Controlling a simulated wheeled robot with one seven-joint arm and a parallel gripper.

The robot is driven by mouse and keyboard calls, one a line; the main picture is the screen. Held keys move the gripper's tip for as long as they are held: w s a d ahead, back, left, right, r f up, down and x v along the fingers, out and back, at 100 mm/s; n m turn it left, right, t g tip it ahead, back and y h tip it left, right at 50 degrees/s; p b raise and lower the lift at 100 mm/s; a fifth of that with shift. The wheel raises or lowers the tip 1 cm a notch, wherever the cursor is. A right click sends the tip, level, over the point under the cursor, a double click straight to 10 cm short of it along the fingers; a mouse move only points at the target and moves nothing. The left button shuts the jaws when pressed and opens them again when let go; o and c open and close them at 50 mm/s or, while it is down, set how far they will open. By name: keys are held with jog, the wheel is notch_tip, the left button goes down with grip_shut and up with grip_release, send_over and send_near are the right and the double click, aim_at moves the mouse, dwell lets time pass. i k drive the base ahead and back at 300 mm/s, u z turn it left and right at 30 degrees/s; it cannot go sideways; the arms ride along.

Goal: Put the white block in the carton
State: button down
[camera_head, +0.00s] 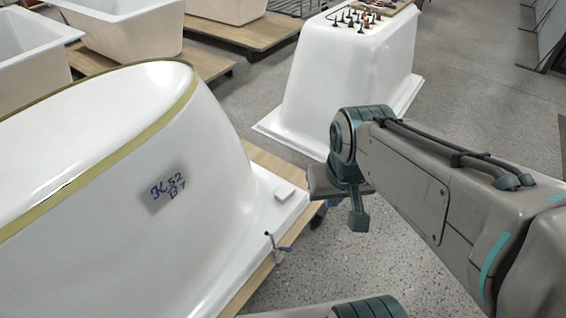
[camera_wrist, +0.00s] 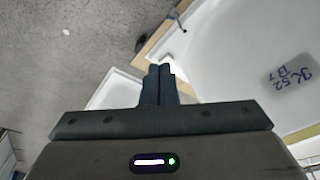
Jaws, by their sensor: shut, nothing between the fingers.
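The white block (camera_head: 285,190) is small and flat-looking. It lies on the white rim at the right foot of the near bathtub shell (camera_head: 215,160) in the head view. I see no carton in either view.
A second white tub shell (camera_head: 345,75) stands behind, with several small dark and red items on top. More tubs (camera_head: 135,30) rest on wooden pallets at the back left. A small clamp-like item (camera_head: 272,243) sits at the near rim. Grey floor (camera_head: 480,80) is open at right.

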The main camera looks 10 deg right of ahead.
aim_at(282, 196)
jog(key=z, duration=0.55)
jog(key=k, duration=0.65)
jog(key=z, duration=0.85)
jog(key=i, duration=1.1)
jog(key=u, duration=0.45)
jog(key=i, duration=1)
jog(key=u, duration=1.25)
jog(key=i, duration=0.5)
jog(key=u, duration=0.45)
